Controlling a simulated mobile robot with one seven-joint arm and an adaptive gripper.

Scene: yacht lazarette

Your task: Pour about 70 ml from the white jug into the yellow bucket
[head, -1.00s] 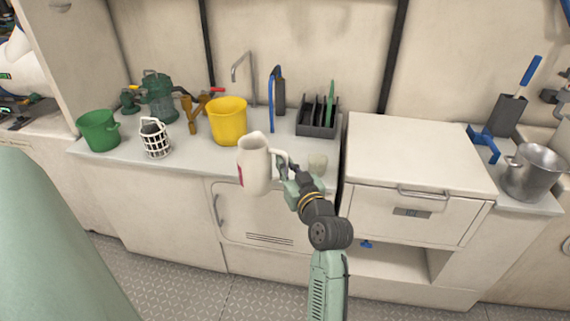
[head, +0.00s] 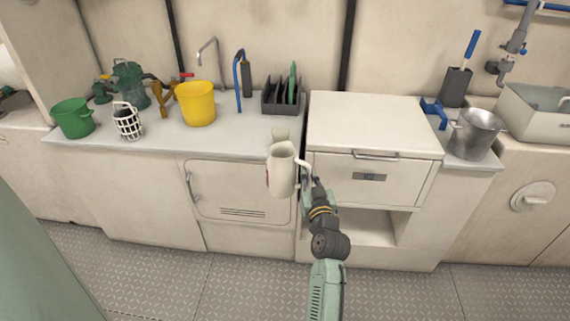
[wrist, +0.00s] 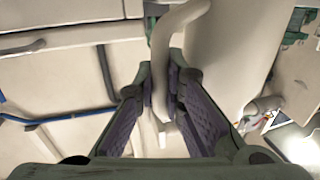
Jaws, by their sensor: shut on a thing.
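The white jug (head: 281,172) is held upright in front of the counter's right part in the head view, with a bit of red marking on its left side. My gripper (head: 308,190) is shut on the jug's handle, to the right of the jug body. In the wrist view the handle (wrist: 160,75) stands between the two dark finger pads of my gripper (wrist: 163,110). The yellow bucket (head: 196,104) stands upright on the counter, to the left of and behind the jug, apart from it. The inside of the jug and its liquid level cannot be made out.
A pale cup-like object (head: 280,135) stands just behind the jug. A green bucket (head: 73,118), a white cage-like basket (head: 128,122), a tap (head: 212,60) and a dark rack (head: 281,97) are on the counter (head: 165,138). A metal pot (head: 474,134) stands at right.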

